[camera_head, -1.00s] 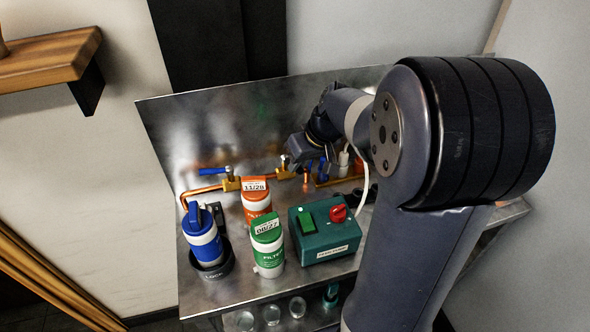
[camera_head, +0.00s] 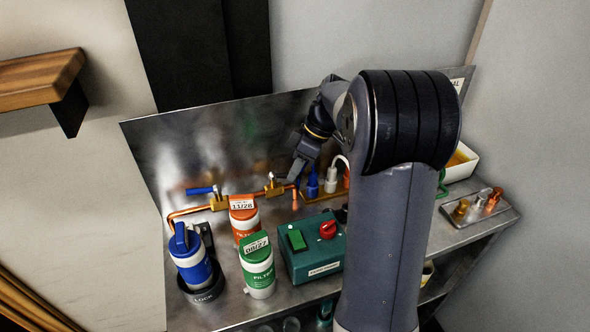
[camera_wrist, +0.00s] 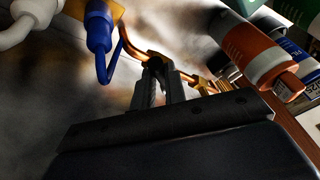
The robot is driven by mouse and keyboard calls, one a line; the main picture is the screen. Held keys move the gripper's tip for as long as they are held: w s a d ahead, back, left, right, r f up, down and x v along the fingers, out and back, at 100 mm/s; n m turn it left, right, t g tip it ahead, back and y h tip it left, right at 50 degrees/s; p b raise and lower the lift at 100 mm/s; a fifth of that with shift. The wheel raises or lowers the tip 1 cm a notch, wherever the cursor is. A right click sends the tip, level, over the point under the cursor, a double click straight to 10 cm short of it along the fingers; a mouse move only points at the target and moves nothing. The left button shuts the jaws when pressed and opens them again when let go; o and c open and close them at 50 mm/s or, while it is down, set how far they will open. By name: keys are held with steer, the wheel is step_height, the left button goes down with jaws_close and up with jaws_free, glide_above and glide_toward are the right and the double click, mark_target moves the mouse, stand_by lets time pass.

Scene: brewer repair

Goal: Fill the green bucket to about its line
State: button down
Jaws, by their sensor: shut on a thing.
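My gripper (camera_head: 296,174) is at the right-hand brass tap (camera_head: 273,187) on the copper pipe, near the downturned copper spout (camera_head: 295,199). In the wrist view its fingers (camera_wrist: 158,72) are close together at the brass and copper tap parts. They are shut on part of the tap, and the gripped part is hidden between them. I cannot clearly make out the green bucket or its line. A curved green piece (camera_head: 441,184) shows beside my arm, but I cannot tell what it belongs to.
A blue lever (camera_head: 199,191) sits at the left tap. A green filter (camera_head: 258,267), an orange filter (camera_head: 243,216), a blue filter (camera_head: 188,256) and a green switch box (camera_head: 312,248) stand in front. Blue and white plugs (camera_head: 331,180) are close right.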

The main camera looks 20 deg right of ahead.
steer(key=shift+w, duration=0.1)
stand_by(0.3)
steer(key=c, duration=1.5)
jaws_free()
steer(key=shift+o, duration=0.2)
steer(key=v, duration=1.1)
steer(key=shift+w+f, duration=0.15)
steer(key=x, duration=1)
steer(key=shift+a+f, duration=0.2)
steer(key=shift+f, duration=0.15)
steer(key=shift+s, duration=0.2)
